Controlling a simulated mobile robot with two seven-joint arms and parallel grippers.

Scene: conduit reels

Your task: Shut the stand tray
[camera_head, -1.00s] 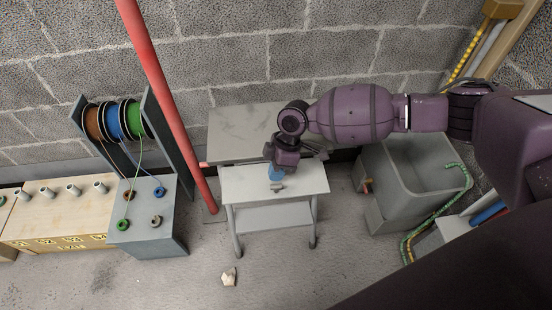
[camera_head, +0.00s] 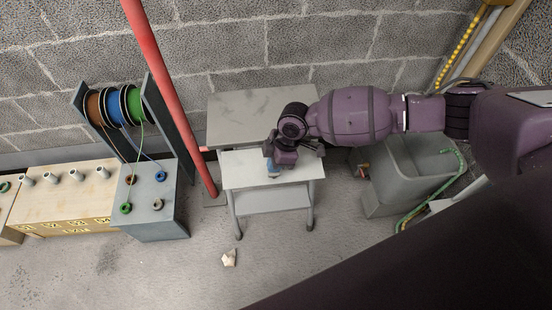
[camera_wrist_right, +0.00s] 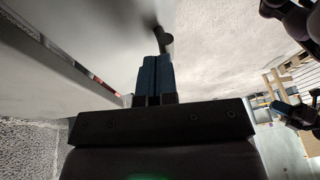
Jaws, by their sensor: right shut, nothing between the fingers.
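The stand has a grey top (camera_head: 240,118) against the wall and a pale tray (camera_head: 305,172) in front of and below it. The tray sticks out towards me above a lower shelf. My right gripper (camera_head: 272,172) is over the tray, its blue fingers closed together with nothing between them. In the right wrist view the shut fingers (camera_wrist_right: 155,80) point at a dark knob-like end (camera_wrist_right: 166,39); I cannot tell whether they touch it. My left gripper (camera_wrist_right: 283,107) seems to show small and dark at the right of the wrist view; its jaws are unclear.
A red slanted pole (camera_head: 175,95) stands left of the stand, near the cable reel rack (camera_head: 150,190). A grey bin (camera_head: 400,190) with a green hose stands to the right. A pale scrap (camera_head: 229,257) lies on the floor in front.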

